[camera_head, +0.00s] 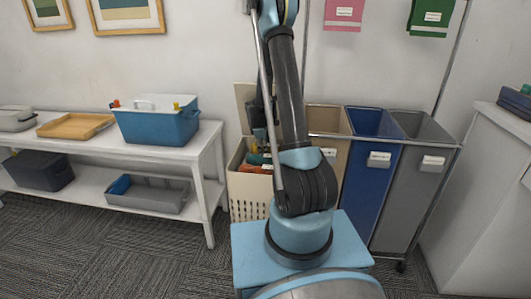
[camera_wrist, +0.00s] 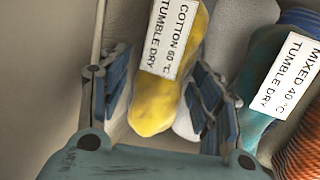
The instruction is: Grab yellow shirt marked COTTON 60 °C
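The yellow shirt (camera_wrist: 155,105) is a rolled or bundled yellow cloth in the wrist view, with a white label (camera_wrist: 174,38) reading COTTON 60 °C TUMBLE DRY. My gripper (camera_wrist: 160,72) is open, with one finger left of the yellow shirt and one right of it. The left finger stands apart from the cloth; whether the right finger touches it I cannot tell. In the head view my arm reaches down to a beige laundry basket (camera_head: 248,190) with a raised lid. I cannot make out the yellow shirt there.
Beside the yellow shirt lie a white-grey cloth (camera_wrist: 235,35), a teal one labelled MIXED 40 °C (camera_wrist: 252,128) and an orange one (camera_wrist: 300,145). A blue bin (camera_head: 368,190) and grey bin (camera_head: 410,190) stand right. A white shelf (camera_head: 207,140) with a blue tub (camera_head: 158,126) stands left.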

